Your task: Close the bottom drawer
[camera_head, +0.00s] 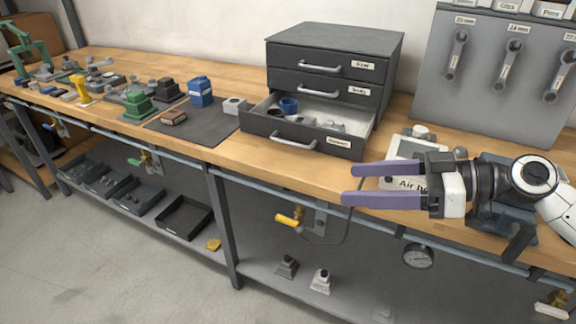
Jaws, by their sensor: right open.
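A dark grey cabinet (335,45) with three drawers stands on the wooden workbench against the wall. Its bottom drawer (308,140) is pulled out, with a light handle (293,143) and a white label on its front. A blue ring-shaped part and several grey parts lie inside it. The top drawer (319,63) and middle drawer (322,88) are shut. My right gripper (348,184) comes in from the right with its two purple fingers apart and nothing between them. It is in front of and to the right of the open drawer, near the bench's front edge. My left gripper is not in view.
A labelled white-topped item (404,150) lies right of the drawer, partly behind my gripper. A grey panel (490,85) with hanging wrenches stands behind. A dark mat (195,123) with small parts lies left. Bare bench (270,165) shows before the drawer. Trays (185,217) sit on the lower shelf.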

